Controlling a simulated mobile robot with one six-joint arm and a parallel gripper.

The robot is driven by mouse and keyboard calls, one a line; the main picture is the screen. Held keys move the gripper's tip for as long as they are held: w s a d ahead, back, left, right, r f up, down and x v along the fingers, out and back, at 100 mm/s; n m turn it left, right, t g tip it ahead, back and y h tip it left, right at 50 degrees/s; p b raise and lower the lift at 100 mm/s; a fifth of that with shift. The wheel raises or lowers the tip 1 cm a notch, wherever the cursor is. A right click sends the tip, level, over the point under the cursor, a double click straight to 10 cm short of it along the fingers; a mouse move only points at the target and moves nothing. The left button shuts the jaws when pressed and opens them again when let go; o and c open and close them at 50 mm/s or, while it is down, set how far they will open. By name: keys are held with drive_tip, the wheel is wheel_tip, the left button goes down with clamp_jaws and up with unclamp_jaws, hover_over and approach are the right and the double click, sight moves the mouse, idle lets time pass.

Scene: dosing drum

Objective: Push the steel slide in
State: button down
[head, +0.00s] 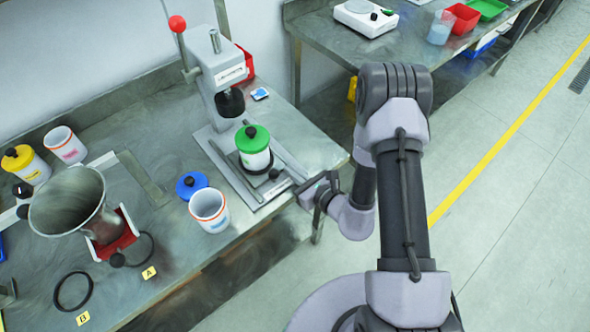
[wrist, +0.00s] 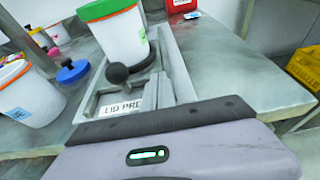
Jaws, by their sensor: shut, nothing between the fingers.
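The lid press (head: 222,68) stands on the steel bench, with two rails running toward the front edge. The steel slide (head: 262,182) lies between the rails, with a black ball knob (head: 273,174) at its near end. The knob also shows in the wrist view (wrist: 117,73). A white jar with a green lid (head: 253,147) stands upright in a dark ring on the slide, out in front of the black press head (head: 230,102). My gripper (head: 303,189) is shut and empty at the bench's front edge, just beyond the rail ends. Whether it touches the slide is unclear.
An open white jar (head: 209,212) and a blue lid (head: 191,185) stand left of the press. A steel funnel (head: 68,203) is further left. A second bench (head: 330,35) stands behind on the right. Floor right of my arm is clear.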

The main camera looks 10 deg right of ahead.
sight(274, 154)
drive_tip(key=shift+s, duration=0.1)
drive_tip(key=w+a, duration=0.1)
drive_tip(key=w, duration=0.1)
drive_tip(key=w+a+p, duration=0.1)
drive_tip(key=w+a, duration=0.1)
drive_tip(key=w, duration=0.1)
drive_tip(key=w+a, duration=0.2)
drive_tip(key=shift+w, duration=0.25)
drive_tip(key=shift+w+a+r, duration=0.1)
drive_tip(key=shift+w, duration=0.15)
